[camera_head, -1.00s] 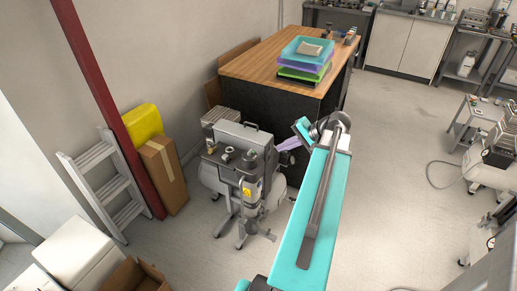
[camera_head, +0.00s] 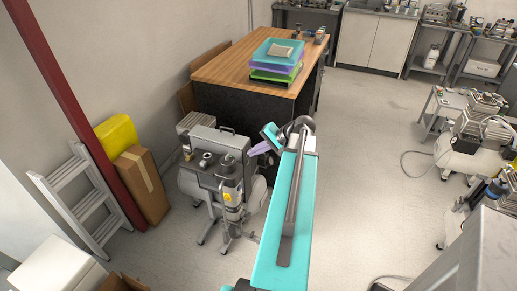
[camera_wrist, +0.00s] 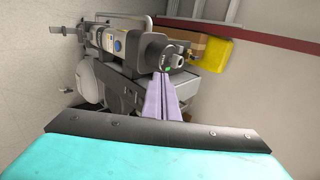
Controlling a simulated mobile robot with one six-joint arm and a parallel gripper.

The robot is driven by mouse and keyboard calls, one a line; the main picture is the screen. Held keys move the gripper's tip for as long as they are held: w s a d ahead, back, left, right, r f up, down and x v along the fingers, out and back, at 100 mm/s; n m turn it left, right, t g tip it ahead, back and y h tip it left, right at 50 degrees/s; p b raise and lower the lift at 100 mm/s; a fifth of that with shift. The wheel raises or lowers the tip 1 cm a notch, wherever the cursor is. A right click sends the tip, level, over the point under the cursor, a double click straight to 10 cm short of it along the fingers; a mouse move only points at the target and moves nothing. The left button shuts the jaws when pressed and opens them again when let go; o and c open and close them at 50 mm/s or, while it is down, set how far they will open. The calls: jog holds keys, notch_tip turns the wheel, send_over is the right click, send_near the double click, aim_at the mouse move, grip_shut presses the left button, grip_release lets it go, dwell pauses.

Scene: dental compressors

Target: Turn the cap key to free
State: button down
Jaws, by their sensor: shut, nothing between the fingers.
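The dental compressor (camera_head: 205,170) stands on the floor left of my arm, a grey unit with a handle. On its right front is an upright cylinder (camera_head: 229,190) with a yellow label and a dark cap (camera_head: 228,160). In the wrist view the dark cap (camera_wrist: 155,52) shows a small green mark (camera_wrist: 168,68) and a round knob-like end (camera_wrist: 175,55). I cannot make out which way the key points. My gripper (camera_head: 250,152) has lilac fingers, shut and empty. In the wrist view the fingertips (camera_wrist: 163,77) overlap the cap's edge; I cannot tell whether they touch.
A wood-topped cabinet (camera_head: 215,68) with stacked trays (camera_head: 276,60) stands behind the compressor. A ladder (camera_head: 75,195), cardboard box (camera_head: 145,185) and red post (camera_head: 70,100) are at left. More compressors (camera_head: 478,135) stand at right. The floor between is open.

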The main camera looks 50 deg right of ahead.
aim_at(229, 157)
jog(key=x, duration=0.2)
jog(key=r+p+x, duration=0.1)
jog(key=x, duration=0.2)
jog(key=w+p+x, duration=0.1)
jog(key=x, duration=0.1)
jog(key=shift+w+a+f, duration=0.1)
jog(key=shift+w+a, duration=0.1)
jog(key=shift+w, duration=0.15)
jog(key=shift+w+a+f+p, duration=0.1)
jog(key=shift+w+a+p, duration=0.1)
jog(key=shift+w+p, duration=0.35)
jog(key=shift+w, duration=0.15)
jog(key=shift+w+a, duration=0.1)
jog(key=shift+w, duration=0.05)
